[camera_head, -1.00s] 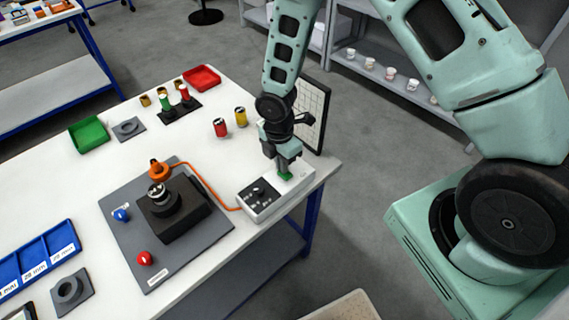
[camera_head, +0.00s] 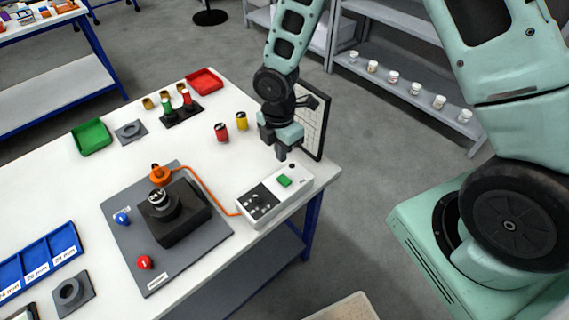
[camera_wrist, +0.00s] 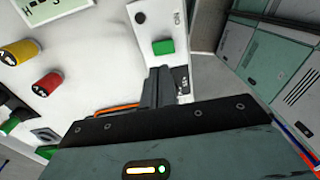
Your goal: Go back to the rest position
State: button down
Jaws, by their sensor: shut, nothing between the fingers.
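My gripper (camera_head: 281,155) hangs above the table, just behind the white control box (camera_head: 274,196). It is shut and empty, fingers pointing down, apart from the box. The box has a green button (camera_head: 284,181) on its top, now in full view. In the wrist view my closed fingers (camera_wrist: 158,84) reach toward the box, with the green button (camera_wrist: 163,47) beyond their tips. The arm is still stretched out over the table.
Red and yellow cylinders (camera_head: 221,132) stand left of my gripper. A dark upright board (camera_head: 313,122) stands close on its right. Shelves (camera_head: 400,80) stand behind, across open floor.

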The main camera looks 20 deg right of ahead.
notch_tip(320, 180, up, 6)
jog(key=s+a+r+m+b, duration=0.2)
jog(key=s+m+b, duration=0.3)
jog(key=s, duration=0.5)
jog(key=s+a+r+m+b, duration=0.2)
jog(key=s+r+m+b, duration=0.1)
jog(key=s+m, duration=0.5)
jog(key=s+b, duration=0.1)
jog(key=s, duration=0.2)
jog(key=shift+a+m+t+y+b, duration=0.3)
jog(key=shift+a+m+y+b, duration=0.05)
jog(key=shift+a+m+y, duration=0.05)
